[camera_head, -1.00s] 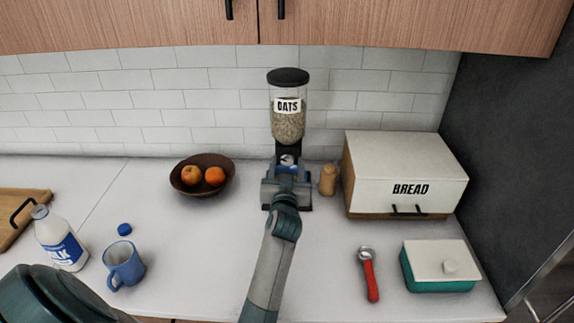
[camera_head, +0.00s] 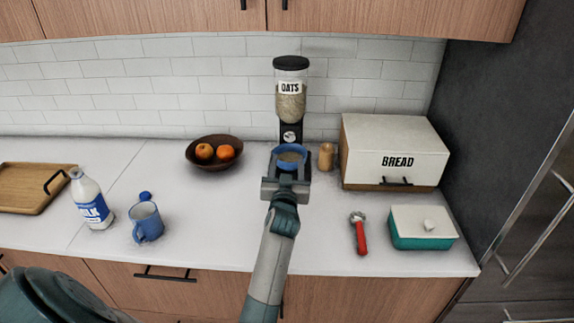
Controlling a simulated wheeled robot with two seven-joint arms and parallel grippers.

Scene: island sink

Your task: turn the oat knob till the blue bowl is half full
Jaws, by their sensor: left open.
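The oat dispenser (camera_head: 291,104) stands at the back of the counter, with its clear hopper labelled OATS and a dark lid. Its pale knob (camera_head: 290,137) shows on the dark stand, with nothing touching it. The blue bowl (camera_head: 278,161) sits on the dispenser's base below the knob. Pale tan contents that look like oats show inside it; their exact level is hard to tell. My left gripper (camera_head: 285,184) is open and empty in front of the bowl, covering part of its lower front and the base. My right gripper is not in view.
A wooden shaker (camera_head: 326,157) stands close right of the bowl, beside the bread box (camera_head: 395,153). A fruit bowl (camera_head: 214,163) is to the left.

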